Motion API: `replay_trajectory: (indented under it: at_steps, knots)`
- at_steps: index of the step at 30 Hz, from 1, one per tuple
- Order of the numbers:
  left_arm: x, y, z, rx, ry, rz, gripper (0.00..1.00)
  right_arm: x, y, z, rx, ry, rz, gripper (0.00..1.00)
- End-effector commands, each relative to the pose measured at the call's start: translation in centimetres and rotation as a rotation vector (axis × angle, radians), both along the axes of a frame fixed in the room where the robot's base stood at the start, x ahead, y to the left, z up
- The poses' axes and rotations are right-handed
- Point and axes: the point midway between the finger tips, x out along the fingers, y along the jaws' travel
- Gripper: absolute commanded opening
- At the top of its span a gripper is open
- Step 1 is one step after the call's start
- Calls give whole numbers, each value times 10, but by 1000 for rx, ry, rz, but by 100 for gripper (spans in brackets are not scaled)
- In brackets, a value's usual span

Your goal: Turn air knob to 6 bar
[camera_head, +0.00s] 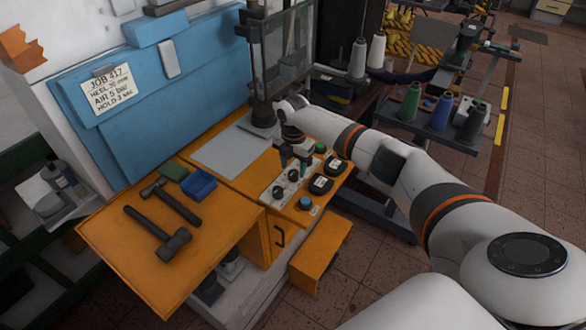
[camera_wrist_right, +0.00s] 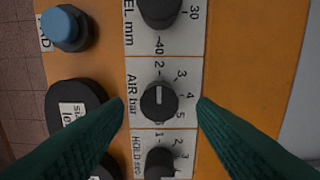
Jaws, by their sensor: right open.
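The air knob (camera_wrist_right: 159,103) is a black round knob in the middle of a white dial strip marked "AIR bar". Its white pointer line points up toward the 2; 3, 4 and 5 are also legible around it. My right gripper (camera_wrist_right: 156,102) has green fingers spread on both sides of the knob, apart from it. In the head view my right gripper (camera_head: 293,160) is over the knob panel (camera_head: 270,200). My left gripper is not in view.
The heel knob (camera_wrist_right: 160,10) and hold knob (camera_wrist_right: 160,162) flank the air knob. A blue button (camera_wrist_right: 64,27) and black round buttons (camera_wrist_right: 75,103) sit beside the strip. A job card (camera_head: 109,88) hangs on the blue board. Hammers (camera_head: 160,235) and a blue tray (camera_head: 198,183) lie left.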

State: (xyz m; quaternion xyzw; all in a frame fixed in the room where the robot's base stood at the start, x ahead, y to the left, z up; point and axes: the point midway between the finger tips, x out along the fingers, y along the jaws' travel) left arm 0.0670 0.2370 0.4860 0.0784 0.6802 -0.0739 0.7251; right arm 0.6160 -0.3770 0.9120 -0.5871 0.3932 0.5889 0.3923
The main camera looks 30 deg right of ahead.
Motion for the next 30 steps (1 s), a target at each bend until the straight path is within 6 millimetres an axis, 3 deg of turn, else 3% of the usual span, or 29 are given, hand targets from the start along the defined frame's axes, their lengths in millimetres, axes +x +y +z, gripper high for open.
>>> replay_trajectory:
  at_steps: [3,6,17,25,30]
  knots:
    - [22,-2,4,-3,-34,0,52,0,0,-16,1,3,-2,52]
    - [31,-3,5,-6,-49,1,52,0,0,-24,1,1,-2,52]
    - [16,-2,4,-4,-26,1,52,0,0,-29,0,0,-1,52]
    - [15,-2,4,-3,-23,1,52,0,0,-29,0,0,-1,7]
    - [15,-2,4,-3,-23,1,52,0,0,-29,0,0,-7,7]
